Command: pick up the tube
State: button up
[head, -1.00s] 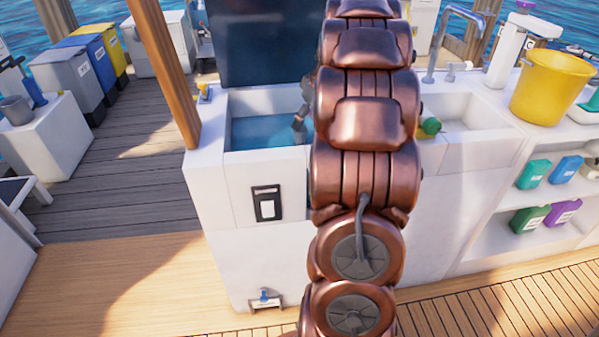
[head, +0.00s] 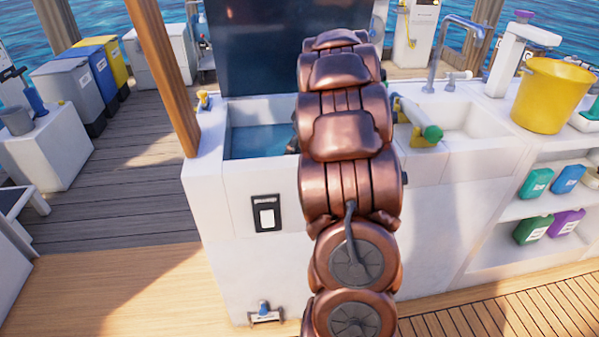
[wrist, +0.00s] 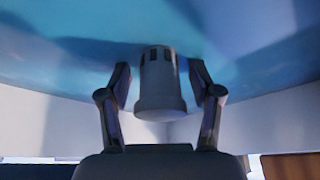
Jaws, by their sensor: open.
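A pale grey tube (wrist: 160,88) with dark slots near one end shows in the wrist view, against blue water. My gripper (wrist: 160,71) is open, with one finger on each side of the tube. Small gaps show between the fingers and the tube, so it is not gripped. In the head view my copper-coloured arm hides the tube and nearly all of my gripper. The arm reaches over the right part of the water-filled basin (head: 262,140).
A yellow item with a green end (head: 432,133) lies on the counter right of my arm. Beyond it are a sink with a tap (head: 450,55) and a yellow bucket (head: 548,95). A wooden post (head: 165,75) stands at the basin's left. White basin walls enclose the water.

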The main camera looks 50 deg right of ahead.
grip_shut()
dwell(0.4)
